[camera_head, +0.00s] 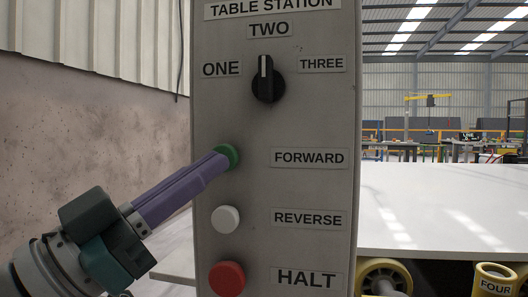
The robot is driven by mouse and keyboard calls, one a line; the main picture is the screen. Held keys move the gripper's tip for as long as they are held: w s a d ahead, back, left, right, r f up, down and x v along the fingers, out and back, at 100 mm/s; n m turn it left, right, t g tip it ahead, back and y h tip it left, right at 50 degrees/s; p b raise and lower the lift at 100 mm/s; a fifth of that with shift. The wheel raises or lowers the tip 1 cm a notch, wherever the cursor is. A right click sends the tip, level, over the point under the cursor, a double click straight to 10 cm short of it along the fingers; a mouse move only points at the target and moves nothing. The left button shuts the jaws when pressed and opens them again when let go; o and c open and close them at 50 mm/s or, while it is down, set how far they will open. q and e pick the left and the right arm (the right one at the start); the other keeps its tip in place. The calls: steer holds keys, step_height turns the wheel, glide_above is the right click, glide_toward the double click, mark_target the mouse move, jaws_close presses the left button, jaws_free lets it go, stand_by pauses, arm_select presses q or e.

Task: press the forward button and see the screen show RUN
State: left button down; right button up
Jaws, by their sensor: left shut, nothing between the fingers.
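The grey control panel (310,110) labelled TABLE STATION fills the middle of the head view. The green button (233,152) sits level with the FORWARD label (308,158). My left gripper (222,160) comes in from the lower left with its purple fingers shut and empty. Its tips overlap the lower left of the green button; whether the button is pushed in I cannot tell. The screen is not in view. My right gripper is not in view.
Below are the white REVERSE button (225,219) and the red HALT button (227,279). Above is a black selector knob (268,79), its mark pointing up to TWO. At right lie a white slab (440,205) and yellow rollers (384,278). A wall (80,140) stands at left.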

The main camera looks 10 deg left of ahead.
arm_select(q)
steer(key=s+p, duration=0.2)
steer(key=s, duration=0.3)
steer(key=shift+a, duration=0.1)
stand_by(0.4)
stand_by(0.3)
